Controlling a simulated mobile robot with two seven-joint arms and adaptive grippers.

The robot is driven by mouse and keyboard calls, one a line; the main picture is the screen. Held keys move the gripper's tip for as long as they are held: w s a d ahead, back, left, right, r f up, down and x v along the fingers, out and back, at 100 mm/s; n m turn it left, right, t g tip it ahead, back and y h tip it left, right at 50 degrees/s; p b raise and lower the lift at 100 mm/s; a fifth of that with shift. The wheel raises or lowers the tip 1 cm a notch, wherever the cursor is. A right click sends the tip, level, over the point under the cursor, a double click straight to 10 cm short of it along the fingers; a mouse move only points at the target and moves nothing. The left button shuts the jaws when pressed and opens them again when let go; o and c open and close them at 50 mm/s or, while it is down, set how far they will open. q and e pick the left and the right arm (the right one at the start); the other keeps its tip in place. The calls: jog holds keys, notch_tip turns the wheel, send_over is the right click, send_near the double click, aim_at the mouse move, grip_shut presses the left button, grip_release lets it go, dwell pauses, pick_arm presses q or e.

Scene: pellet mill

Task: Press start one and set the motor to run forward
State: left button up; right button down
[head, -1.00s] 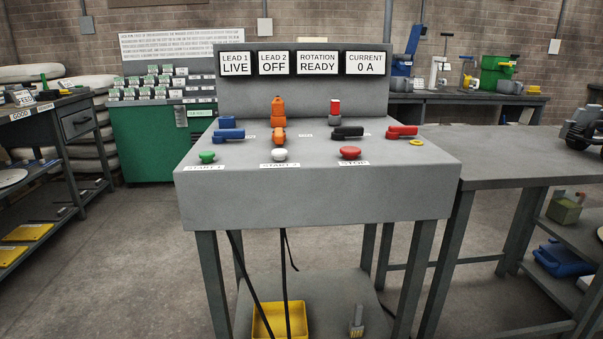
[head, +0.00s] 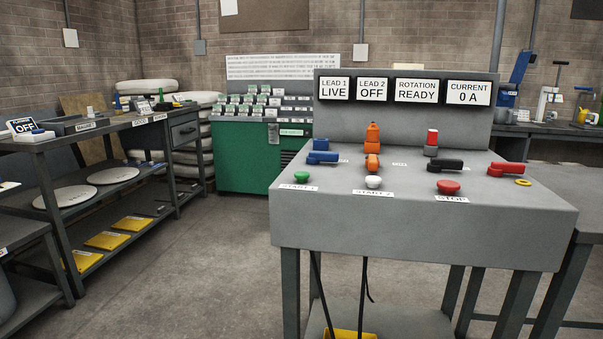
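The grey control console (head: 420,225) stands right of centre in the head view. On its front row are a green button (head: 302,176) labelled START 1, a white button (head: 373,181) labelled START 2 and a red button (head: 448,187) labelled STOP. Behind them are a blue lever (head: 322,157), an orange lever (head: 372,162), a black lever (head: 444,165) and a red lever (head: 506,168). The display panel (head: 404,90) reads LEAD 1 LIVE, LEAD 2 OFF, ROTATION READY, CURRENT 0 A. Neither of my grippers is in view.
A dark workbench (head: 130,125) with shelves stands at the left. A green cabinet (head: 240,158) with a sloped panel stands behind. Another table (head: 560,178) adjoins the console's right side. Open concrete floor (head: 200,260) lies between the left bench and the console.

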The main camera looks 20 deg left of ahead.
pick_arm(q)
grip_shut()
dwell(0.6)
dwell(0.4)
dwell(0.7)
